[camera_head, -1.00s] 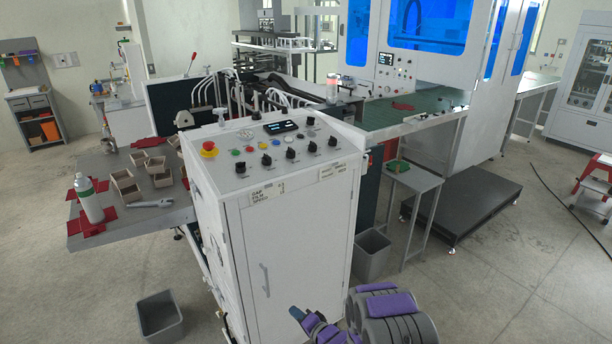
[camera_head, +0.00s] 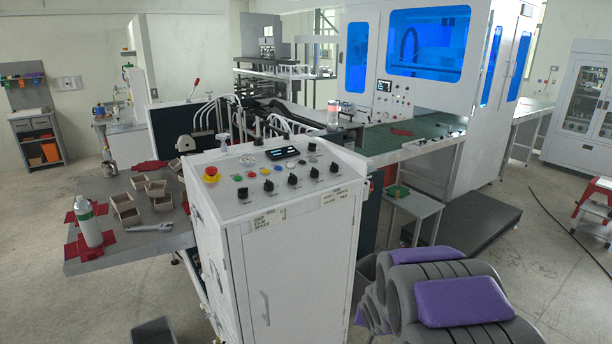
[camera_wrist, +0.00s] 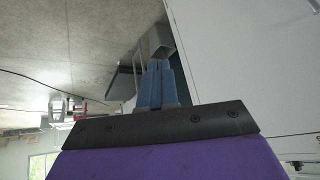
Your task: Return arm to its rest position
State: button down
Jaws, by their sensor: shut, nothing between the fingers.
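My gripper (camera_wrist: 158,66) shows in the wrist view as two blue fingers pressed together, shut and empty. It points past the white cabinet side (camera_wrist: 240,60), with a grey bin (camera_wrist: 154,36) beyond the fingertips. In the head view my folded arm, grey with purple pads, fills the lower right. The gripper itself is hidden there.
The white control cabinet (camera_head: 285,250) with knobs and a red button (camera_head: 211,172) stands close to the left of my arm. A grey table (camera_head: 150,245) holds small boxes and a bottle (camera_head: 89,222). A dark low platform (camera_head: 470,222) lies right of the cabinet. Open floor (camera_head: 565,260) is at right.

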jog(key=s+a+r+n+g, duration=0.1)
jog(key=s+r+g, duration=0.3)
jog(key=s, duration=1.6)
jog(key=s+a+r+n+g+y, duration=0.1)
jog(key=s+r+g, duration=0.3)
jog(key=s+r, duration=0.5)
jog(key=s+n, duration=0.1)
jog(key=s, duration=1)
jog(key=shift+n, duration=0.3)
jog(key=shift+a, duration=0.25)
